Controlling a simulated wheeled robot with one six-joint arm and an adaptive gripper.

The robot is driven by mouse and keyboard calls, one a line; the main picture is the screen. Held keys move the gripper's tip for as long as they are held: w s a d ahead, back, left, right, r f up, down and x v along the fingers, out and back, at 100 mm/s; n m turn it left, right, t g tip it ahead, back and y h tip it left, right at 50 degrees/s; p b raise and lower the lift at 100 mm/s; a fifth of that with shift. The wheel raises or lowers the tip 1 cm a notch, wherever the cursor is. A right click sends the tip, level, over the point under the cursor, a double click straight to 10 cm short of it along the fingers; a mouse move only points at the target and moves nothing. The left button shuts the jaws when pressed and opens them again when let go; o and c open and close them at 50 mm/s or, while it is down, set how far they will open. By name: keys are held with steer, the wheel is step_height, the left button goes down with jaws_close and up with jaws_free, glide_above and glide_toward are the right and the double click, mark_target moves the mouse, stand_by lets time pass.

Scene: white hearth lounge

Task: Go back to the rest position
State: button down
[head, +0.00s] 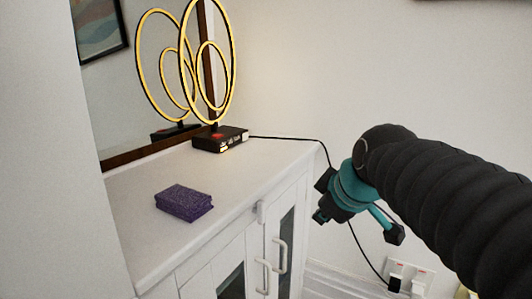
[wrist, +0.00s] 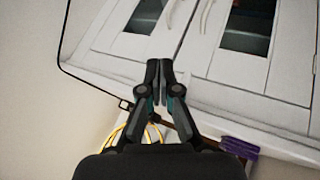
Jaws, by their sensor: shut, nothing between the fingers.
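My gripper (wrist: 159,70) is shut and empty in the wrist view, its two fingers together in front of the white cabinet. In the head view my arm comes in from the right, and its teal and black end is in front of the wall, right of the cabinet. The fingertips are hard to make out there. The gripper appears apart from the cabinet and the things on it.
A white cabinet (head: 235,172) with glass doors and handles stands at left. On it are a purple block (head: 184,203) and a gold ring lamp (head: 208,60) on a dark base, before a mirror (head: 125,95). A black cord (head: 290,138) runs to a wall socket (head: 410,277).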

steer(key=s+d+f+m+g+h, duration=0.1)
steer(key=s+d+f+m, duration=0.1)
steer(key=s+f+m, duration=0.3)
steer(key=s+d+f+m+g+h, duration=0.1)
steer(key=s+d+f+m, duration=0.2)
steer(key=s+f+m, duration=0.2)
steer(key=s+f, duration=0.3)
steer(key=s, duration=0.2)
steer(key=shift+s+f, duration=0.2)
steer(key=shift+f, duration=0.15)
stand_by(0.6)
steer(key=n+t+y+b, duration=0.3)
steer(key=n+b, duration=0.5)
steer(key=n, duration=0.9)
glide_toward(293, 163)
steer(key=x, duration=0.6)
steer(key=shift+w+f, duration=0.2)
steer(key=shift+f, duration=0.2)
steer(key=w+a+n, duration=0.1)
steer(key=w+n, duration=0.1)
steer(key=w, duration=0.2)
steer(key=w+a+n+t+y+b, duration=0.1)
steer(key=w+n, duration=0.1)
steer(key=w, duration=0.2)
steer(key=w+a+n+y+b, duration=0.1)
steer(key=w+n, duration=0.2)
steer(key=w, duration=0.1)
steer(key=shift+w+a+r+t, duration=0.25)
steer(key=shift+a+r+t, duration=0.05)
steer(key=shift+t, duration=0.1)
